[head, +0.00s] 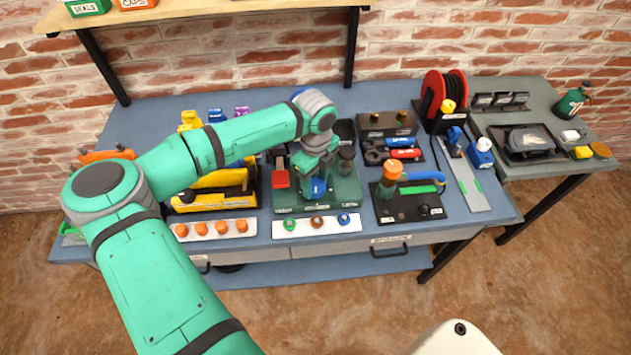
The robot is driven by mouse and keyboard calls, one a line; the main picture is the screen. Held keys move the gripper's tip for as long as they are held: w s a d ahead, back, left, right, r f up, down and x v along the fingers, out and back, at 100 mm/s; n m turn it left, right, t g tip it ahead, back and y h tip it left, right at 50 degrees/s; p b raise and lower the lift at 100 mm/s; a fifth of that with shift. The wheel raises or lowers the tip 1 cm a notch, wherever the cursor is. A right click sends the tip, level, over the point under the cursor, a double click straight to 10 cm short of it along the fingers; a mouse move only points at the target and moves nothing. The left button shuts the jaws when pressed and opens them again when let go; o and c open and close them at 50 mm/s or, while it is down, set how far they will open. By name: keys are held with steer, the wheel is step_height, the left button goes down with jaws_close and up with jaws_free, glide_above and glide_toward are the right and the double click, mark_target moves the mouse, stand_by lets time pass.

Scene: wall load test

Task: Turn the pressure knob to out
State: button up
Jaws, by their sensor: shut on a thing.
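A dark green panel (344,193) lies on the blue workbench, with pale labels along its front edge too small to read. A blue knob-like part (318,187) stands on it, and I take this for the pressure knob. My gripper (317,176) points down over the panel and is shut on the blue part. The gripper and wrist hide its top and any pointer or marks around it, so its setting cannot be read.
A red block (281,179) and a dark cylinder (346,160) stand close on either side of my gripper. A white strip with several coloured caps (317,222) lies in front. To the right is a black plate with an orange-topped post (391,172) and blue handle (424,176).

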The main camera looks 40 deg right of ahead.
mark_target(316, 185)
steer(key=shift+n, duration=0.3)
stand_by(0.4)
steer(key=o, duration=1.1)
steer(key=shift+c, duration=0.2)
steer(key=shift+r, duration=0.1)
step_height(316, 185, up, 11)
steer(key=shift+s+f, duration=0.1)
steer(key=shift+f, duration=0.1)
